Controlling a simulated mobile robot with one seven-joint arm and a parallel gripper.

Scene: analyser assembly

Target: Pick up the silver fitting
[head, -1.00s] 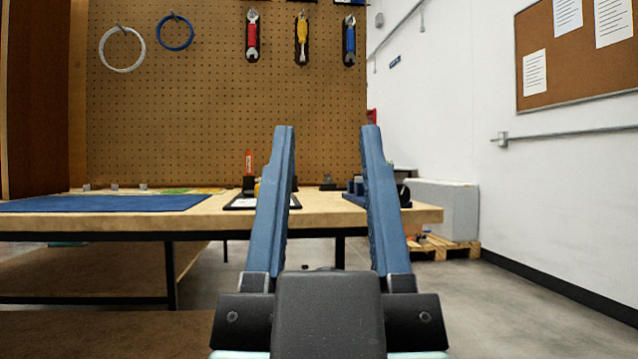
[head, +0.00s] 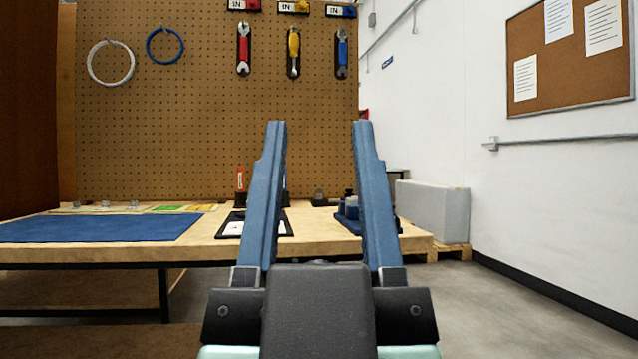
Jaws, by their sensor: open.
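My gripper (head: 319,125) is open and empty, its two blue fingers pointing up in the middle of the head view, in front of the workbench. Several small silver pieces stand on a tray at the back left of the bench, one of them a small silver fitting (head: 105,205). They are too small to tell apart. My gripper is to the right of them and apart from them. A small grey-dark piece (head: 319,194) stands at the back of the bench, seen between the fingers; I cannot tell what it is.
The wooden workbench (head: 330,240) carries a blue mat (head: 100,228) at left, a black-framed tray (head: 233,224) and an orange-topped tool (head: 240,179). Dark blue items (head: 349,207) stand partly behind the right finger. A pegboard (head: 200,110) with hung tools rises behind. Open floor lies at right.

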